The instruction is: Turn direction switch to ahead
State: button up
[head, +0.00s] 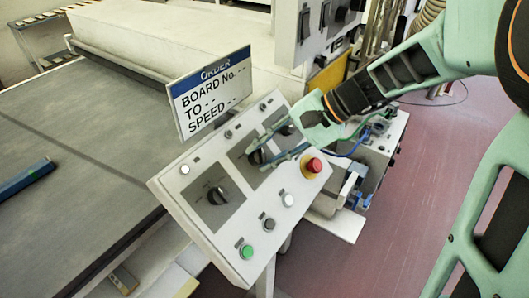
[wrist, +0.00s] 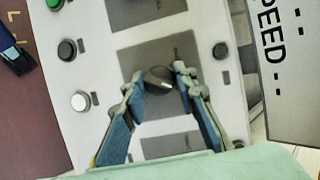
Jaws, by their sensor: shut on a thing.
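A tilted light-grey control panel (head: 172,184) carries three dark rotary switches on grey plates. The middle switch (head: 256,157) sits between the fingertips of my gripper (head: 259,159). In the wrist view this black knob (wrist: 158,79) is between the two fingers of my gripper (wrist: 158,82), which is shut on it. The near-left switch (head: 217,195) is clear of my gripper. The far-right switch (head: 286,129) is partly hidden by my gripper. The plate labels are too small to read, so I cannot tell which position the held knob points to.
A red emergency button (head: 314,165) on a yellow base is close to my fingers. A green button (head: 246,251), a black button (head: 268,224) and a white button (head: 288,199) line the panel's lower edge. An order sign (head: 210,92) stands behind the panel. A conveyor (head: 95,135) lies left.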

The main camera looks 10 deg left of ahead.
jog(key=shift+m+y, duration=0.4)
jog(key=shift+m, duration=0.8)
jog(key=o, duration=1.2)
jog(key=shift+c, duration=0.2)
jog(key=v, duration=1.2)
